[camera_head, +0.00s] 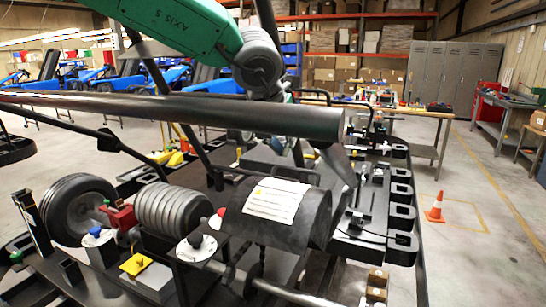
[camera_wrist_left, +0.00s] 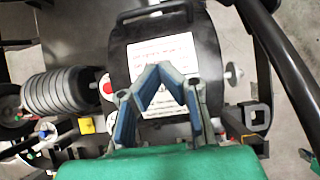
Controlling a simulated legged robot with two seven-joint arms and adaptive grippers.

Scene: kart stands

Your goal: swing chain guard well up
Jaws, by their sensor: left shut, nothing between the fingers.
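The chain guard (camera_head: 317,218) is a dark curved cover with a white printed label, low in the middle of the head view. It sits over a metal shaft and looks lowered. In the wrist view the guard (camera_wrist_left: 212,50) lies beyond my fingers, with a dark bar handle (camera_wrist_left: 155,12) at its top edge. My left gripper (camera_wrist_left: 165,72) is shut and empty; its blue-padded fingers overlap the label in that view. I cannot tell whether they touch the guard. In the head view a thick black tube partly hides this gripper. My right gripper does not show.
The black tube (camera_head: 180,112) crosses the head view in front of my arm. A ribbed grey cylinder (camera_head: 172,210) and a wheel (camera_head: 75,208) are left of the guard. A black slotted rack (camera_head: 398,205) is to its right. An orange cone (camera_head: 435,207) stands on open floor.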

